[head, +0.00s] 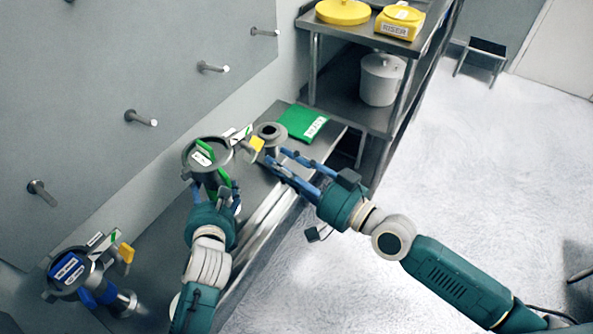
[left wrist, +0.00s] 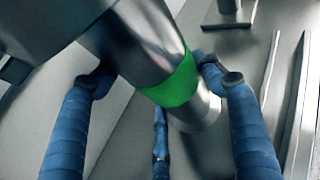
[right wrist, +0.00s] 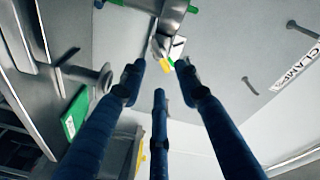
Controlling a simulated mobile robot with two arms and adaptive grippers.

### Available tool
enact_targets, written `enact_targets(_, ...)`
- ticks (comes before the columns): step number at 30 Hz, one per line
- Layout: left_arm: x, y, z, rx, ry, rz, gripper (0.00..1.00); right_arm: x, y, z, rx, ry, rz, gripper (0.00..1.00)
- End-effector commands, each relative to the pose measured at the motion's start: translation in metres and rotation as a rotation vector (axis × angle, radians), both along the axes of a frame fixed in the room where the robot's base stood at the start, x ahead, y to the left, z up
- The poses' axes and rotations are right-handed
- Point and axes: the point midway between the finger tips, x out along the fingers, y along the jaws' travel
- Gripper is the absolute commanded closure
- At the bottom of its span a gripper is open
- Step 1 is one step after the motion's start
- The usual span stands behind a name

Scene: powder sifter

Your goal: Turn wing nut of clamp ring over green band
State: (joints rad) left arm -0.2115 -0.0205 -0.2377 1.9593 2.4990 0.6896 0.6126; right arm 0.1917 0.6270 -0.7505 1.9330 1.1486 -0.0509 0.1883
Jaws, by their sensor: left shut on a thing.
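In the head view a grey sifter with green markings (head: 205,155) sits at the wall side of the bench. My left gripper (head: 218,192) is around its lower pipe; in the left wrist view the fingers (left wrist: 155,78) close on both sides of the metal pipe with the green band (left wrist: 176,84). A yellow wing nut (head: 256,143) shows to the right of the sifter, and also in the right wrist view (right wrist: 164,63). My right gripper (head: 280,163) is open, its fingers (right wrist: 159,76) spread, with the nut beyond the tips. The clamp ring is partly hidden.
A second sifter with blue markings (head: 68,268) and its own yellow wing nut (head: 126,252) stands at lower left. Pegs (head: 140,118) stick out of the wall.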

Motion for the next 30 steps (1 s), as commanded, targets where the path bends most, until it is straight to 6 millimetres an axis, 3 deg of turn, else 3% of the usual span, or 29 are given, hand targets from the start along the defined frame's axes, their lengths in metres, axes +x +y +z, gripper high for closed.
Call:
enact_targets(3,-0.001,0.000,-0.002,-0.002,0.004,0.001,0.89,-0.015,-0.016,-0.001,-0.004,0.000,0.001,0.68)
enact_targets(9,-0.001,-0.001,-0.002,-0.004,0.003,0.000,0.89,-0.027,-0.030,0.000,-0.001,-0.001,0.000,0.68)
enact_targets(22,-0.001,-0.001,-0.002,-0.004,0.003,0.000,0.89,-0.028,-0.032,0.001,0.002,-0.001,-0.001,0.68)
enact_targets(23,-0.001,-0.001,-0.002,-0.004,0.003,0.000,0.27,-0.028,-0.032,0.001,0.002,-0.001,-0.001,0.68)
enact_targets(25,-0.001,-0.001,-0.001,-0.003,0.004,0.000,0.13,-0.028,-0.032,0.001,0.002,-0.001,-0.001,0.68)
enact_targets(30,0.000,-0.001,-0.001,-0.003,0.002,0.000,0.11,-0.028,-0.032,0.001,0.002,-0.001,-0.001,0.68)
